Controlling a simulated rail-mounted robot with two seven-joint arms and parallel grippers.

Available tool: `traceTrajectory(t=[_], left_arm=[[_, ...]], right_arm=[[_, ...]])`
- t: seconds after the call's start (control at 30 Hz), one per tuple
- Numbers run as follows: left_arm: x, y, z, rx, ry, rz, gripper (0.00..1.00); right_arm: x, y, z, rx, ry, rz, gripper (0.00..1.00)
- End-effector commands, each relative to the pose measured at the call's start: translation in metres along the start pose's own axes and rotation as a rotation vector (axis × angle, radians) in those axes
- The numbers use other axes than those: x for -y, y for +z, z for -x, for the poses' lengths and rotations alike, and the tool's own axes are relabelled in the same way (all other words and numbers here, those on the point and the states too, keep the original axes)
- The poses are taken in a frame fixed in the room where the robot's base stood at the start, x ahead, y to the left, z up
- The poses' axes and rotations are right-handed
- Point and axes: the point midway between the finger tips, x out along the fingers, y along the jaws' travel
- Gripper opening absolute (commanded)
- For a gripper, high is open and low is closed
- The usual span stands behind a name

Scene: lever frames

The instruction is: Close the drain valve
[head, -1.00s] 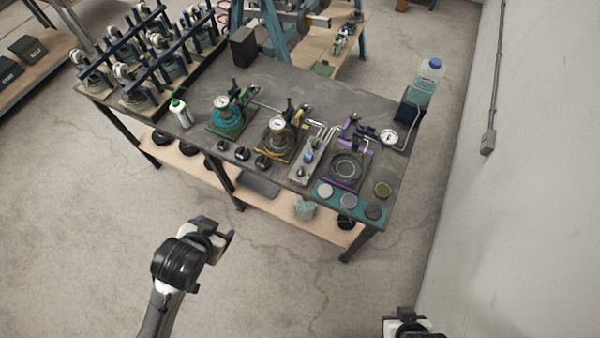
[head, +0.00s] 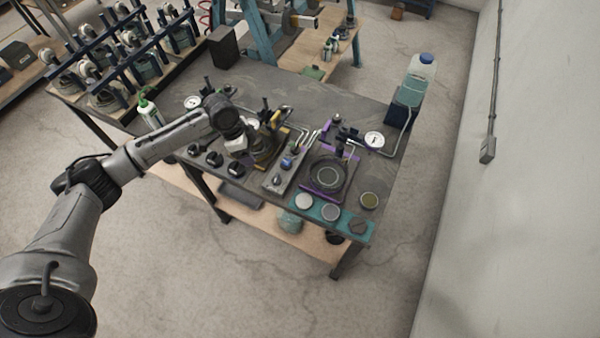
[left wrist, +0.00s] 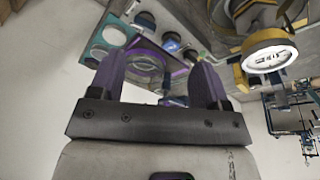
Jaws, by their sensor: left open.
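No part can be told for certain as the drain valve. A grey valve block (head: 280,174) with a blue knob (head: 287,161) and dark fittings stands between the yellow rig and the purple-framed rig (head: 328,176). The blue knob also seems to show in the left wrist view (left wrist: 172,46), beyond the fingers. My right gripper is out of view.
A teal strip (head: 317,211) with round discs lies at the bench's front right. Several black knobs (head: 213,159) line the front edge. A white gauge (head: 374,140) and a water bottle (head: 420,78) stand at the right.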

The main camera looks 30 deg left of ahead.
Motion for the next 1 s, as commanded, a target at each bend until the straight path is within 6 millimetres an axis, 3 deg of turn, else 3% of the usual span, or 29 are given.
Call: traceTrajectory(t=[0.2, 0.47, 1.0], left_arm=[[-0.011, -0.016, 0.001, -0.125, 0.072, -0.222, 0.7], [-0.011, -0.018, -0.011, -0.13, 0.064, -0.311, 0.7], [-0.02, -0.03, -0.103, -0.129, 0.064, -0.308, 0.7]], right_arm=[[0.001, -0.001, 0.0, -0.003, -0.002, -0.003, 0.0], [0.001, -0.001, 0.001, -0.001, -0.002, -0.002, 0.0], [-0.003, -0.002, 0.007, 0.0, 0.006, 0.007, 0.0]])
